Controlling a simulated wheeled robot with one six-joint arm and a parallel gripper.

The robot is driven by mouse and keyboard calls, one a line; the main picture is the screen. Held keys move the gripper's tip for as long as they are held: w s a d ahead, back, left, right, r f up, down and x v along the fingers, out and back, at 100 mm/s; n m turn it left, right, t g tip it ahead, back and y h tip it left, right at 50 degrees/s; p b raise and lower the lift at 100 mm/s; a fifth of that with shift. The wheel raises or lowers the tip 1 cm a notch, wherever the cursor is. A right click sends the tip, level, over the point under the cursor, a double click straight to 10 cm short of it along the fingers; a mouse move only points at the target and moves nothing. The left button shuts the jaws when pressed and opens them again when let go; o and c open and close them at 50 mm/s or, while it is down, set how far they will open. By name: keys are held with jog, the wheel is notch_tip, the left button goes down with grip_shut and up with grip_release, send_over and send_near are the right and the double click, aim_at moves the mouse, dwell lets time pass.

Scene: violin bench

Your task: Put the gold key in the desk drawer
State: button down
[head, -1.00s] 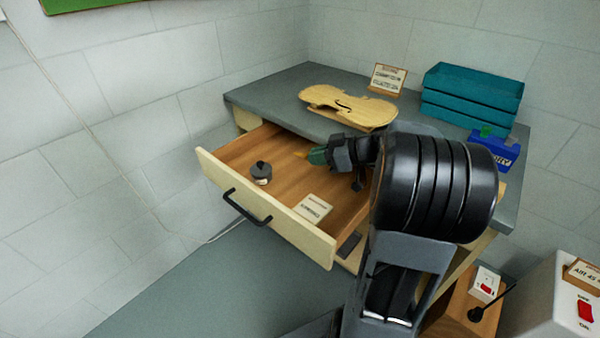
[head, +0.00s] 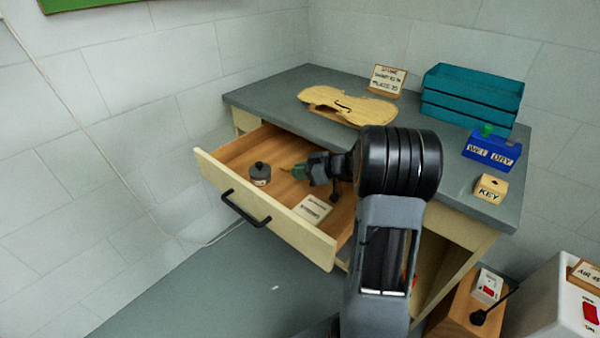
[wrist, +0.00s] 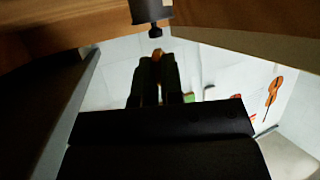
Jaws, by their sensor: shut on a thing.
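The desk drawer (head: 240,158) is pulled open under the grey desktop. Most of the key is hidden by the fingers. I cannot tell whether it touches the drawer floor.
A dark round jar (head: 260,173) and a pale labelled block (head: 313,209) are in the drawer. On the desktop are a violin plate (head: 345,105), a sign (head: 387,79), teal trays (head: 470,95), a blue WET/DRY box (head: 491,150) and a KEY block (head: 490,188). The drawer's black handle (head: 245,207) juts out in front.

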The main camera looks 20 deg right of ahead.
jog(key=shift+f+b, duration=0.65)
jog(key=shift+b, duration=0.6)
jog(key=shift+s, duration=0.1)
jog(key=c, duration=1.3)
grip_release()
jog(key=shift+f, duration=0.1)
jog(key=shift+o, duration=0.2)
jog(key=r+p, duration=0.1)
jog(key=p, duration=0.2)
jog(key=shift+r, duration=0.3)
jog(key=v, duration=0.7)
jog(key=shift+d, duration=0.15)
jog(key=shift+s, duration=0.1)
